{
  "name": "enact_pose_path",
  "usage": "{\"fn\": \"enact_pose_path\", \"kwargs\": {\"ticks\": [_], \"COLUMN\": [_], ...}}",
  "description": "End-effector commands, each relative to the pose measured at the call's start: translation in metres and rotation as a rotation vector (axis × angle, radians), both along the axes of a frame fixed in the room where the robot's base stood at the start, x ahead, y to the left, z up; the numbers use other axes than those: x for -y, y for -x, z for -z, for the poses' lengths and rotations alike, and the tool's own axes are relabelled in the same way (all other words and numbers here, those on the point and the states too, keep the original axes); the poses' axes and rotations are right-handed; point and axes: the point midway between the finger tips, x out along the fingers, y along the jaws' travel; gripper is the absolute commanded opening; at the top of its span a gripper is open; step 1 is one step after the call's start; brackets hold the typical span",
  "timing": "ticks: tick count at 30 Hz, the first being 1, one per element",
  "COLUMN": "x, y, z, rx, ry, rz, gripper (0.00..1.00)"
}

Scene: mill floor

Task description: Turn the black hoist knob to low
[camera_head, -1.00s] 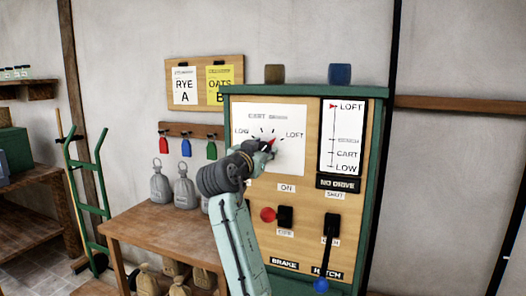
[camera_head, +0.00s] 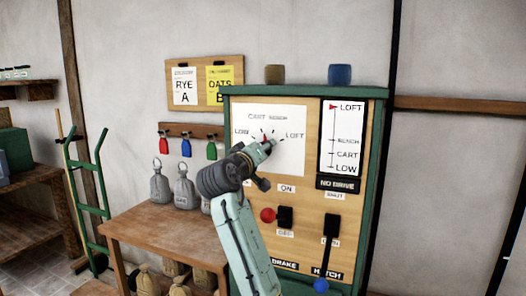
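The hoist dial plate (camera_head: 290,165) is a white panel on the cabinet, marked LOW at left, CART and BENCH at top, LOFT at right. My gripper (camera_head: 268,146) is at the dial centre and covers most of the knob; the black knob body cannot be made out. A small red pointer (camera_head: 264,137) shows just above the gripper, roughly upward, between LOW and LOFT. The fingers are too small and overlapped to tell whether they are shut on the knob.
The level scale (camera_head: 342,138) has its red marker at LOFT, above a NO DRIVE sign (camera_head: 338,184). Below are a red-ended brake lever (camera_head: 268,215) and a blue-ended hatch lever (camera_head: 321,285). A wooden table (camera_head: 150,228) with grey weights stands at left.

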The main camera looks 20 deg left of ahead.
Motion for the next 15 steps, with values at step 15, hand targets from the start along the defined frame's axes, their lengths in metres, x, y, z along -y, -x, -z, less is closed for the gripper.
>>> {"fn": "enact_pose_path", "kwargs": {"ticks": [15], "x": [-0.0001], "y": [0.0003], "z": [-0.0004], "rx": [-0.016], "ry": [0.485], "rz": [0.001], "gripper": [0.09]}}
